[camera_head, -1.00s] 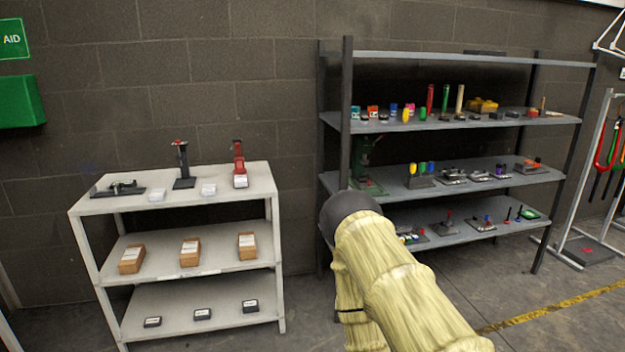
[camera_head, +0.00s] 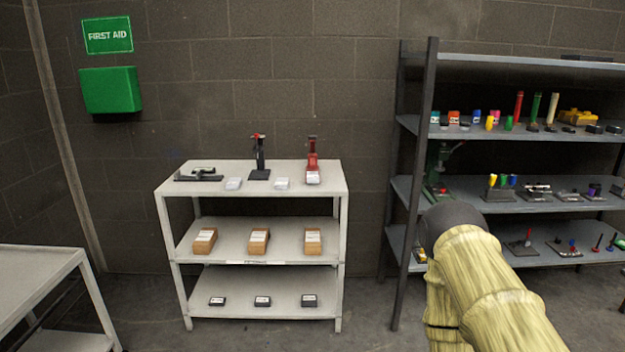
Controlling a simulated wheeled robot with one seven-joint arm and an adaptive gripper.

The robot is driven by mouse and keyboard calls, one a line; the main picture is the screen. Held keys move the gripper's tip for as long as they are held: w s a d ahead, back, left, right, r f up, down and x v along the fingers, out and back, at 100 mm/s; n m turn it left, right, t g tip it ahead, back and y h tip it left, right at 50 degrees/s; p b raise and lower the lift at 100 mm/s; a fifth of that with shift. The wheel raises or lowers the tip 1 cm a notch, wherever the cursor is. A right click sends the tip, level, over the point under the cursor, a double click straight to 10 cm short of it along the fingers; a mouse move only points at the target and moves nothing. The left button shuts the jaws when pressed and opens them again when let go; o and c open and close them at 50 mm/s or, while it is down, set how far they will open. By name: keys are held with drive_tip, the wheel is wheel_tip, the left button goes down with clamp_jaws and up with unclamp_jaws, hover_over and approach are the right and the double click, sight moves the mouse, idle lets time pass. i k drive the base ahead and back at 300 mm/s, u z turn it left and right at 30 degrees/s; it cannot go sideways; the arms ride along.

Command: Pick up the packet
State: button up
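Several small pale packets lie on the top shelf of the white shelf unit (camera_head: 250,257): a left packet (camera_head: 233,184), a middle packet (camera_head: 282,183) and a right packet (camera_head: 313,178) by the red tool. I cannot tell which one the task means. My arm shows at the lower right, in front of the dark rack and apart from the white unit. The gripper itself is not in view.
Brown boxes (camera_head: 259,240) fill the middle shelf and small dark boxes (camera_head: 262,301) the bottom one. A dark rack (camera_head: 412,180) with many tools stands right. A grey table (camera_head: 30,275) stands at the left edge. Floor shows between them.

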sight(311, 177)
drive_tip(key=u, duration=0.5)
drive_tip(key=i, duration=0.95)
drive_tip(key=u, duration=0.35)
drive_tip(key=i, duration=1.05)
drive_tip(key=z, duration=0.35)
